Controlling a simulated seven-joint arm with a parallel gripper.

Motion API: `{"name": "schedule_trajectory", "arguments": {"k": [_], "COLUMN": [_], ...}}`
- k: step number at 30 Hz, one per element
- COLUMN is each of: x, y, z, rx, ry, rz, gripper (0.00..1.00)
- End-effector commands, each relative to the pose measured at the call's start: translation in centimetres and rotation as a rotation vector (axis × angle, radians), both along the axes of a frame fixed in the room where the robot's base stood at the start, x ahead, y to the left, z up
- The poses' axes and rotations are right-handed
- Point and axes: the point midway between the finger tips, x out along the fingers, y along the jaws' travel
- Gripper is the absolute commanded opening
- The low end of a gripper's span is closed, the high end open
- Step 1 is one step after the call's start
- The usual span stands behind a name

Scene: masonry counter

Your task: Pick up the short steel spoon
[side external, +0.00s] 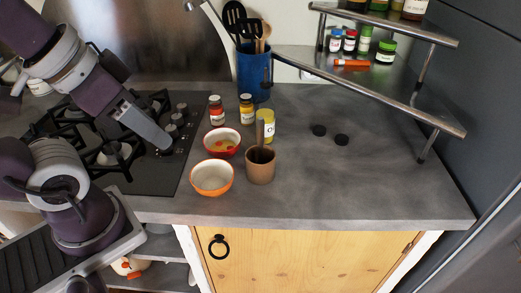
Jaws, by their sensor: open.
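A blue utensil holder (251,70) stands at the back of the counter. A thin steel utensil (215,16) leans out of it to the upper left; its head is near the top edge, and I cannot tell whether it is the short steel spoon. No other steel spoon is clear to see. My gripper (164,146) is above the right part of the black hob, left of the bowls. Its fingers are small and hard to make out; it is open, with nothing visible in it.
Two orange-rimmed bowls (212,178), a brown cup with a wooden handle in it (260,167) and several jars (246,109) stand right of the hob (150,180). A steel shelf (380,82) overhangs the right. The front right counter is clear.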

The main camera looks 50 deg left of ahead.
Motion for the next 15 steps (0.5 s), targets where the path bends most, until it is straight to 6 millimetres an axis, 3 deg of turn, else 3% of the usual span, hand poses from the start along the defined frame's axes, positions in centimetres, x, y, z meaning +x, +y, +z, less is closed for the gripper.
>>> {"name": "schedule_trajectory", "arguments": {"k": [2,5,8,10,12,15], "x": [0.2,2.4,7.4,11.4,15.1,19.1], "y": [0.0,-0.1,-0.3,-0.5,-0.7,-1.0], "z": [0.1,1.1,1.9,1.4,0.1,-2.2], "rx": [-0.008,-0.1,-0.256,-0.349,-0.411,-0.457], "ry": [0.005,0.06,0.164,0.233,0.281,0.311], "rz": [0.016,0.188,0.569,0.882,1.181,1.528], "gripper": [0.41,0.41,0.41,0.41,0.41,0.41]}}
